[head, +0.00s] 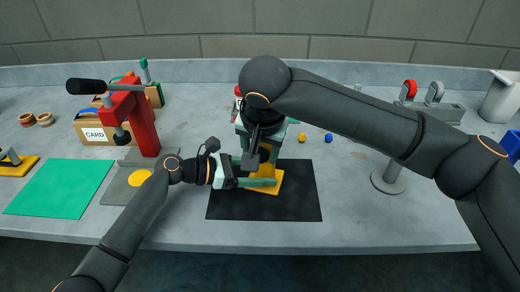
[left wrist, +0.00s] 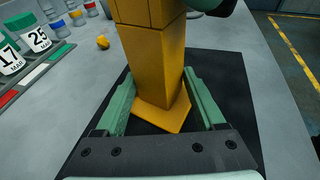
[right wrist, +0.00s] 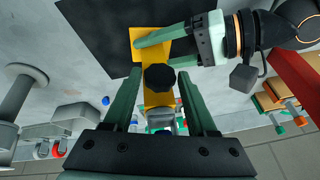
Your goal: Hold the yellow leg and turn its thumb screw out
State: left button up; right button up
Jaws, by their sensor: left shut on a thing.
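The yellow leg (head: 267,170) stands upright on a black mat (head: 300,207), with its flat foot on the mat. My left gripper (head: 256,172) is shut on the leg from the left, low down near the foot. The left wrist view shows the leg (left wrist: 155,60) between the two green fingers. The black thumb screw (right wrist: 160,77) sits on top of the leg in the right wrist view. My right gripper (right wrist: 160,72) points down from above with its fingers open, one on each side of the screw and apparently apart from it. My right arm hides the screw in the head view.
A red press (head: 142,115) and a green mat (head: 60,187) lie to the left. A small yellow piece (head: 302,137) and a blue one (head: 328,138) lie behind the mat. A grey stand (head: 388,180) is to the right. The front right of the table is clear.

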grip_shut()
jog(key=shift+a+h, duration=0.2)
jog(key=shift+h, duration=0.7)
jog(key=shift+w+n+g+h, duration=0.1)
jog(key=shift+n+g+h, duration=0.35)
jog(key=shift+h, duration=0.65)
jog(key=shift+o, duration=1.8)
grip_release()
jog(key=shift+a+r, duration=0.1)
jog(key=v, duration=1.1)
jog(key=shift+r, duration=0.35)
